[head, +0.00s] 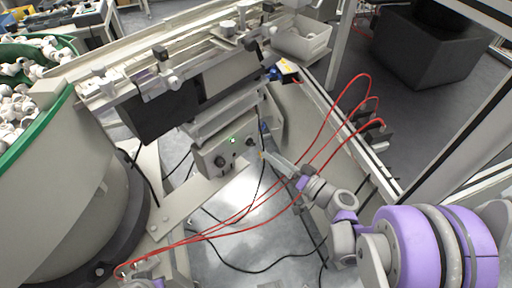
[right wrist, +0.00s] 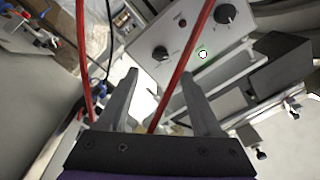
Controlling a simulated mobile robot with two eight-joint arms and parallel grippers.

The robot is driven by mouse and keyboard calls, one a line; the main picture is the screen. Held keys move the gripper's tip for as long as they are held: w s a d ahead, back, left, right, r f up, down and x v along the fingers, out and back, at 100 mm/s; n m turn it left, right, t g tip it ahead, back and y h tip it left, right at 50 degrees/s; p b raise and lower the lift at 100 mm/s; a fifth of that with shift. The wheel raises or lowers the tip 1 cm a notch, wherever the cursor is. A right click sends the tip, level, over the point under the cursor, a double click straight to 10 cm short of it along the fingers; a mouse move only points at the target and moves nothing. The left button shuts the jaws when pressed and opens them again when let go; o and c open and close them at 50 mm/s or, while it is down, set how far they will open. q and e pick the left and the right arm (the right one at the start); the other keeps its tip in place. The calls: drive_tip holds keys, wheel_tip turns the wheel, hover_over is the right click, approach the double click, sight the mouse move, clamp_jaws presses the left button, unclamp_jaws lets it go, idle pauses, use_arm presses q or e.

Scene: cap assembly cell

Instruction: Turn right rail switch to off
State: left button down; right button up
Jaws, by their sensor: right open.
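A light grey control box (head: 208,160) sits under the rail machine, with two dark rotary knobs and a lit green lamp (head: 233,140). The right knob (head: 249,142) is the one nearer my right gripper; the left knob (head: 220,160) is farther. Knob settings are too small to read. My right gripper (head: 265,156) is open and empty, just right of the box, its fingers (right wrist: 160,95) apart from the knobs. My left gripper is not seen.
Red hoses (head: 335,110) loop around my right arm and cross the right wrist view. A black cable (head: 263,125) hangs near the box. A bowl feeder with a green rim (head: 70,88) holds white caps at left. Rails and a grey bin (head: 300,42) stand above.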

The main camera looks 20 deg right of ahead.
sight(254, 144)
drive_tip(key=x, duration=0.7)
drive_tip(key=shift+w+a+b, duration=0.1)
drive_tip(key=shift+b, duration=0.2)
clamp_jaws()
